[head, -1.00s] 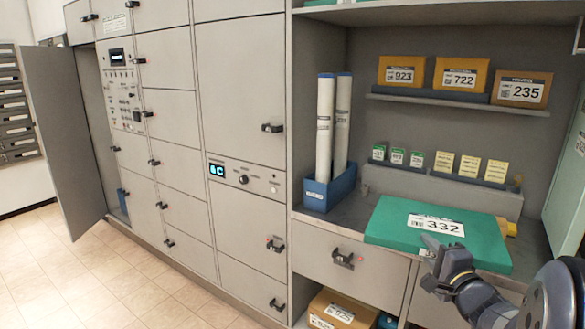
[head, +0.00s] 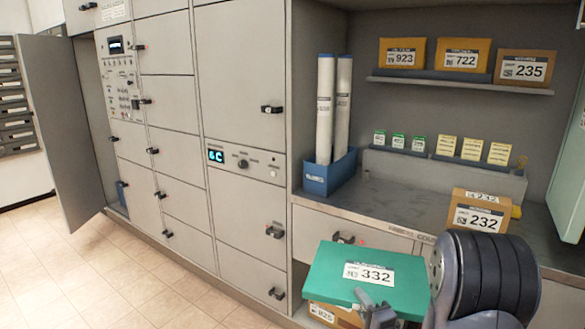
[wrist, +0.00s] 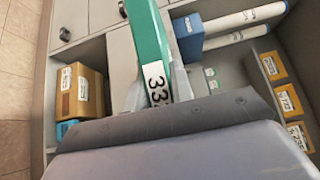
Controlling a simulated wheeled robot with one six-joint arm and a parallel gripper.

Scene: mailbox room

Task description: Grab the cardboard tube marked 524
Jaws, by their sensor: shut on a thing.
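Two white cardboard tubes, a left one (head: 325,110) and a right one (head: 343,115), stand upright in a blue bin (head: 330,176) on the shelf counter; their numbers are too small to read. The tubes (wrist: 245,18) and bin (wrist: 187,37) also show at the top right of the wrist view. My gripper (head: 372,308) is shut on the green box marked 332 (head: 360,256), which it holds in front of the counter, apart from the tubes. In the wrist view the green box (wrist: 146,35) stands between the fingers (wrist: 160,85).
A box marked 232 (head: 479,212) stands on the counter at right. Boxes 923 (head: 403,52), 722 (head: 463,55) and 235 (head: 524,66) sit on the upper shelf. A cardboard box (head: 335,315) lies low under the green one. The counter before the bin is clear.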

